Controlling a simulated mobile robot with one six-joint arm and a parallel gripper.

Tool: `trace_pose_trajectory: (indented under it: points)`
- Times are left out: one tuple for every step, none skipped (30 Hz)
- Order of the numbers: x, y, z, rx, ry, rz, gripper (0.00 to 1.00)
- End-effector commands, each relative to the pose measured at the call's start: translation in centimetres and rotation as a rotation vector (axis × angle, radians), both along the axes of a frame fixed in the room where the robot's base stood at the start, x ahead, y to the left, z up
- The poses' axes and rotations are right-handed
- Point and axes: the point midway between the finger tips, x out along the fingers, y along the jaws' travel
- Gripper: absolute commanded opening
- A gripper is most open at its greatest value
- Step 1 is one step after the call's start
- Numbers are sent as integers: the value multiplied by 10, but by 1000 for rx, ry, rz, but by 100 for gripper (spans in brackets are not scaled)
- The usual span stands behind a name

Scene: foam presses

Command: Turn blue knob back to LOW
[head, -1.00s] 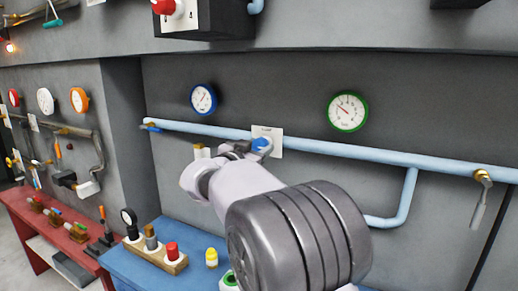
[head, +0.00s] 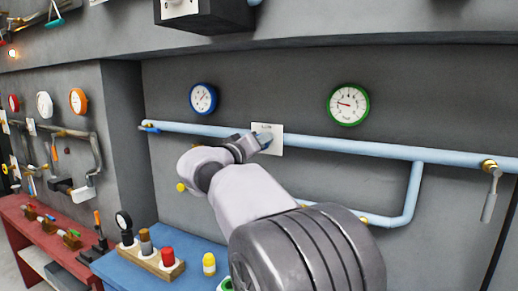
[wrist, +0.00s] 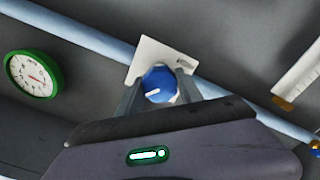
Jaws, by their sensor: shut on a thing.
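The blue knob (wrist: 159,84) sits on a white plate (wrist: 150,58) on the light blue pipe. In the wrist view it lies between the two fingers of my gripper (wrist: 160,92), which is shut on it. A white pointer line shows on the knob's face. In the head view my gripper (head: 262,141) reaches the white plate (head: 272,130), and my gripper hides the knob. The lettering on the plate is too small to read surely.
A blue-rimmed gauge (head: 203,98) and a green-rimmed gauge (head: 348,104) hang above the pipe (head: 345,145). A lever valve (head: 490,190) is at the right. A blue table (head: 190,255) below carries a wooden block with plugs (head: 160,265) and a yellow piece (head: 209,264).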

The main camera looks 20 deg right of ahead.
Motion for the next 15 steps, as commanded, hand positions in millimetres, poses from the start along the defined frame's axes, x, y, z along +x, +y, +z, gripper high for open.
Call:
trace_pose_trajectory:
  points:
    - [0,0,-2,-24,33,0,2]
    - [0,0,-1,-42,56,0,2]
    - [0,0,-1,-65,85,0,2]
    - [0,0,-1,-83,108,0,2]
    - [0,0,-1,-100,130,0,2]
    - [0,0,-1,-123,161,0,2]
    - [0,0,-1,-140,183,0,2]
    - [0,0,-1,-157,205,-1,2]
    - [0,0,0,-179,233,-1,2]
    - [0,0,0,-196,254,-1,2]
    - [0,0,0,-213,276,-1,2]
    - [0,0,0,-233,302,-1,2]
    - [0,0,0,-249,322,-1,2]
    - [0,0,0,-263,340,-1,2]
    - [0,0,0,-282,365,-1,2]
